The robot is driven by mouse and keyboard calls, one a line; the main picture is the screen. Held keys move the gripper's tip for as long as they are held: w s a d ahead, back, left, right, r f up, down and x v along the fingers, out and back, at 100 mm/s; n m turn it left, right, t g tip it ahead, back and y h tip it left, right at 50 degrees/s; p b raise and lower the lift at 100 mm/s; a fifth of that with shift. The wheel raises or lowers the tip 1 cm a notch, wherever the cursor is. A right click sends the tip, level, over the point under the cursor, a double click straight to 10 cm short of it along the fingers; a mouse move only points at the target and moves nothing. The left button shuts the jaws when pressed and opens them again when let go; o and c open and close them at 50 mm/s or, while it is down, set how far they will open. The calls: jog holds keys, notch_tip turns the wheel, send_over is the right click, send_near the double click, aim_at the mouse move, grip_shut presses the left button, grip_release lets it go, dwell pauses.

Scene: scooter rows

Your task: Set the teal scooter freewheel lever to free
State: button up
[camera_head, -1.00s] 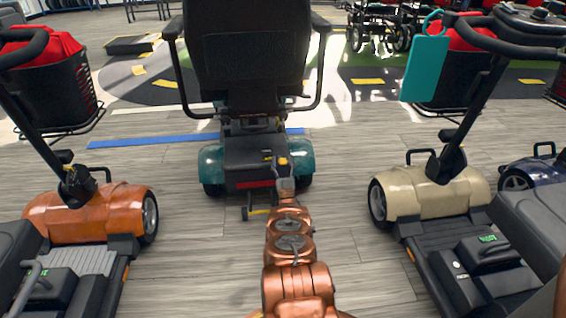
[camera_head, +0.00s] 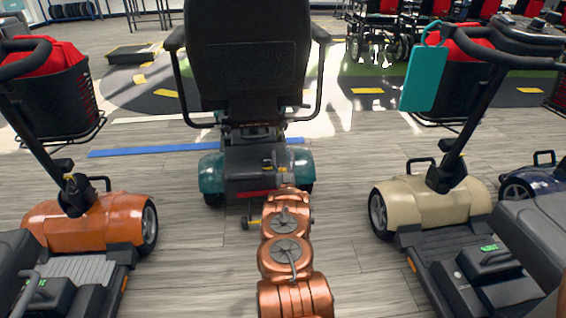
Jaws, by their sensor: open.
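The teal scooter (camera_head: 212,172) stands at the centre with its back to me. Its black rear housing (camera_head: 245,160) carries a red strip (camera_head: 252,195). A small yellow part (camera_head: 267,169) shows on the housing beside my gripper. Another yellow part (camera_head: 254,222) shows low at the rear by a small wheel, partly hidden by my arm. I cannot tell which of them is the freewheel lever, or its setting. My gripper (camera_head: 273,164) is at the housing's right half, small and mostly hidden behind my copper arm. It is open; contact cannot be made out.
An orange scooter (camera_head: 85,222) stands at left and a beige scooter (camera_head: 425,205) at right, with a teal tag (camera_head: 425,78) on its handlebar. The teal scooter's black seat (camera_head: 245,60) rises above the housing. Grey floor is free on both sides of my arm.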

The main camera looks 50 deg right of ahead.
jog(key=shift+r, duration=1.15)
